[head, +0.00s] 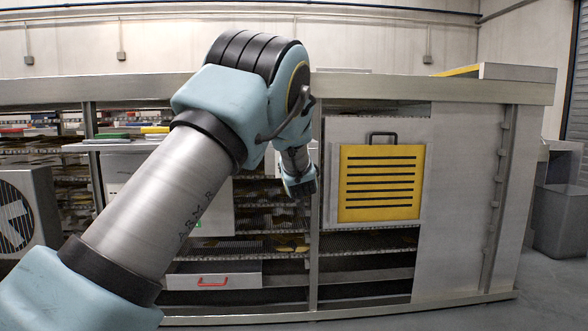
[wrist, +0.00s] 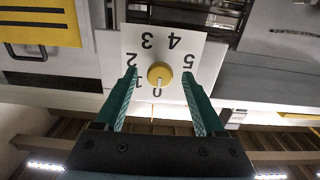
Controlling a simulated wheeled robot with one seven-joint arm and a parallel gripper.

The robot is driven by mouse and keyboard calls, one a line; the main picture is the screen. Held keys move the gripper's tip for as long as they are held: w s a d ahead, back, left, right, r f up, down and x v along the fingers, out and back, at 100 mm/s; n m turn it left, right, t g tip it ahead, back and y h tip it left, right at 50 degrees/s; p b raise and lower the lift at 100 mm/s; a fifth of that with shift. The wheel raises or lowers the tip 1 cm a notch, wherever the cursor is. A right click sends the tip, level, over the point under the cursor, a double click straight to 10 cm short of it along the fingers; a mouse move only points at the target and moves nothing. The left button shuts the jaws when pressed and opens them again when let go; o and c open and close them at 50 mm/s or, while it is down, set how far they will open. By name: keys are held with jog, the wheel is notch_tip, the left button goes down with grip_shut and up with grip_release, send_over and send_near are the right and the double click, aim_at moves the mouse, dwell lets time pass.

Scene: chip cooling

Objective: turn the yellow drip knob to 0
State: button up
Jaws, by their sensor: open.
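The yellow drip knob (wrist: 160,70) sits at the middle of a white dial plate (wrist: 190,48) in the wrist view. The plate shows upside down there, with figures 0 to 5 around the knob. A pale mark on the knob appears to point down, toward the 0. My gripper (wrist: 159,75) is open, with one green finger on each side of the knob and a gap between each finger and it. In the head view my gripper (head: 301,190) is in front of the rack, left of the yellow slotted panel; the knob is hidden there.
A yellow slotted panel (head: 380,205) with a black handle is on the rack's right part. A metal post (head: 316,240) stands close to my gripper. A drawer with a red handle (head: 213,281) is low on the left, and a fan unit (head: 22,215) is at far left.

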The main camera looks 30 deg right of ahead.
jog(key=v, duration=1)
jog(key=w+a+f+g+y, duration=0.1)
jog(key=a+f+g, duration=0.15)
jog(key=a, duration=0.45)
jog(key=w+a+f+n+g+y, duration=0.1)
jog(key=a+f, duration=0.3)
jog(key=a, duration=0.3)
jog(key=w+a+f+g+y, duration=0.2)
jog(key=a+f, duration=0.1)
jog(key=a, duration=0.4)
jog(key=s+a+f+n+g+y, duration=0.15)
jog(key=s+a+f+g, duration=0.25)
jog(key=s+a, duration=0.75)
jog(key=s+a+f+n+g+y, duration=0.15)
jog(key=s+a+f+g, duration=0.35)
jog(key=s+a, duration=0.7)
jog(key=a+r+p, duration=0.1)
jog(key=r+p, duration=1.2)
jog(key=w+a+r+p, duration=0.1)
jog(key=a+r+p, duration=0.1)
jog(key=r+p, duration=1.2)
jog(key=shift+w+a, duration=0.3)
jog(key=shift+w, duration=0.05)
